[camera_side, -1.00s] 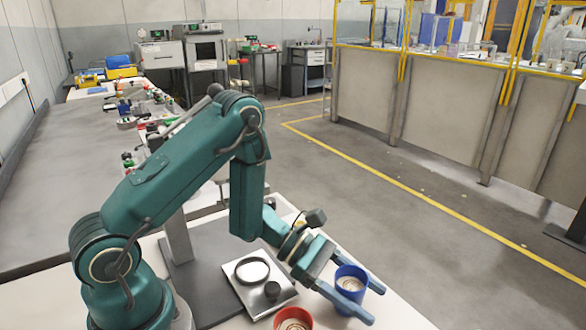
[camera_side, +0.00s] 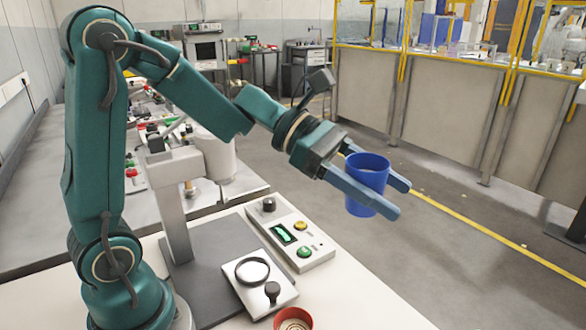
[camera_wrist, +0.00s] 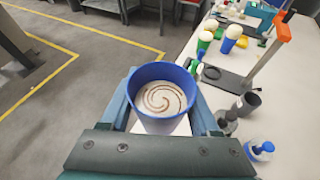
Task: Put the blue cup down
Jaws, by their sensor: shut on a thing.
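The blue cup (camera_side: 367,184) is held in the air, clear of the white table. In the side view it stands upright or nearly so. In the wrist view the blue cup (camera_wrist: 160,96) shows white contents with a brown swirl on top. My gripper (camera_side: 378,195) is shut on the cup, with one blue finger on each side of it. The fingers also show in the wrist view (camera_wrist: 160,112), to the left and right of the cup.
A red cup (camera_side: 293,319) with a swirled top stands on the white table at the bottom. A metal plate (camera_side: 250,294) with a ring and black knob lies beside it, near a control box (camera_side: 289,239) with buttons. The table's front right (camera_side: 360,300) is bare.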

